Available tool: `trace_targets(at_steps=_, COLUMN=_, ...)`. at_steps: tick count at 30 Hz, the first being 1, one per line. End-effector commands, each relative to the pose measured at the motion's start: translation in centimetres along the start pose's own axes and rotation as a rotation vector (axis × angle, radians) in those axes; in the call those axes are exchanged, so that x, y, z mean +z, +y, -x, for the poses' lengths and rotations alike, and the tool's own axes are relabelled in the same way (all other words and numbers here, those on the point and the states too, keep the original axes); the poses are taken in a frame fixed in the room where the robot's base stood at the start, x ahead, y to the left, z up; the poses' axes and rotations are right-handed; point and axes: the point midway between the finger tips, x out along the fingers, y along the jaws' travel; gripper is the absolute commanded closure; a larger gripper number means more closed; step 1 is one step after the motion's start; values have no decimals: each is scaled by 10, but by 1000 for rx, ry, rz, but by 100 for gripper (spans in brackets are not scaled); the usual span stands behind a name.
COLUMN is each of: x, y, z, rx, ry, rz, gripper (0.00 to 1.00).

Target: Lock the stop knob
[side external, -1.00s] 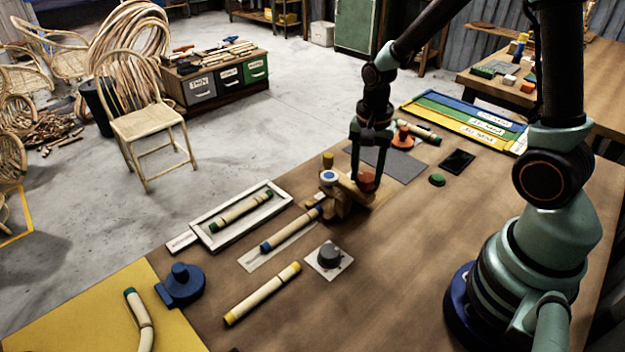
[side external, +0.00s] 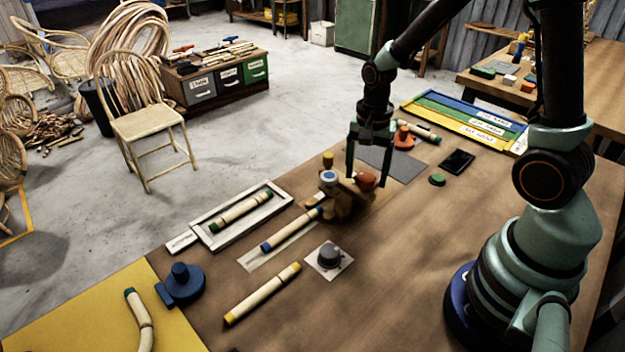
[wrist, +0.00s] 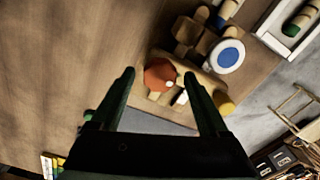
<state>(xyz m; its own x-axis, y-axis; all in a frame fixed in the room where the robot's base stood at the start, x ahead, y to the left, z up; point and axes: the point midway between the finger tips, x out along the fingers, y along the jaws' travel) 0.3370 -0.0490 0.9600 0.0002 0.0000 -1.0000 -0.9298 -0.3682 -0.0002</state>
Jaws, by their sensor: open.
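The stop knob (side external: 366,181) is a round orange-red knob on the right side of the wooden bending jig (side external: 343,204). In the wrist view the knob (wrist: 159,75) has a small white mark on its edge. My gripper (side external: 367,176) is open, with one finger on either side of the knob and gaps between. In the wrist view my gripper (wrist: 159,73) has the knob between its fingertips. The jig also carries a blue-and-white round cap (side external: 329,177) and a yellow peg (side external: 328,160). I cannot tell from the knob's look whether it is locked.
A rattan piece with blue ends (side external: 290,230) runs up to the jig. A white tray (side external: 205,238) holds a green-ended piece. A dark dial (side external: 329,256) and a yellow-ended piece (side external: 262,293) lie in front.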

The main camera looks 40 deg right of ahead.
Motion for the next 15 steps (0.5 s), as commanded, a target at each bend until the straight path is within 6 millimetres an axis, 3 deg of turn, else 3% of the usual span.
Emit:
trace_targets(at_steps=5, x=0, y=-1, z=13, rx=-3, ry=2, rz=0, gripper=21)
trace_targets(at_steps=15, x=-1, y=-1, z=80, rx=-7, ry=4, rz=0, gripper=21)
